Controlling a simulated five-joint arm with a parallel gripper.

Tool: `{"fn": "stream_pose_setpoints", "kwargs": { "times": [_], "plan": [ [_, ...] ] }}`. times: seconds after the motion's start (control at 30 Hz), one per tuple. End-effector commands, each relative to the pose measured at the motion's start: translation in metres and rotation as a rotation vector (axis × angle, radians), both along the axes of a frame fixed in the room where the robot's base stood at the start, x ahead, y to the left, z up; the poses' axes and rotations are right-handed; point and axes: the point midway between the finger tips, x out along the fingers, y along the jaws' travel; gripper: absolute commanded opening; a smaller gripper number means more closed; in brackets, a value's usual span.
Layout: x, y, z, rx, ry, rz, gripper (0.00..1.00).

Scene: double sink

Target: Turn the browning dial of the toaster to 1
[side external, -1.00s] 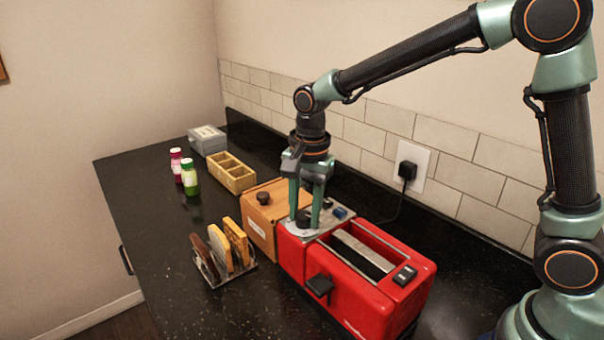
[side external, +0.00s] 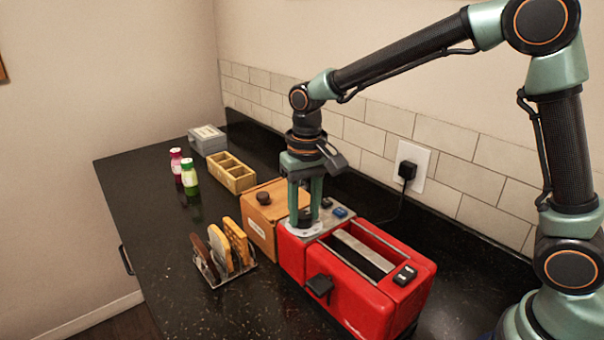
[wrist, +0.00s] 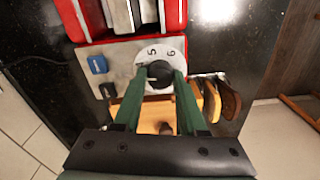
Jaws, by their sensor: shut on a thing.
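The red toaster (side external: 345,296) stands on the dark counter; its red end also shows at the top of the wrist view (wrist: 174,18). Its browning dial (wrist: 145,58) is a white disc with a black knob (wrist: 159,73) on a grey panel. The numerals 5 and 6 are readable on the disc's edge nearest the slots; the other numerals are hidden by my fingers. My gripper (wrist: 159,76) points down from above, its green fingers shut on the knob from both sides. In the side view my gripper (side external: 304,224) covers most of the dial.
Blue (wrist: 97,64) and dark (wrist: 107,90) buttons sit beside the dial. A wooden box (side external: 262,225) adjoins the toaster's dial end. A rack of toast (side external: 228,262), two bottles (side external: 190,178), a divided tray (side external: 232,175) and a grey box (side external: 207,139) stand on the counter.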

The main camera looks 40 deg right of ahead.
Motion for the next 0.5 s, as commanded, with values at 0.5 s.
{"fn": "stream_pose_setpoints", "kwargs": {
  "times": [0.5],
  "plan": [
    [-0.0007, -0.0043, -0.0027, -0.014, 0.041, 0.482, 0.0]
  ]
}}
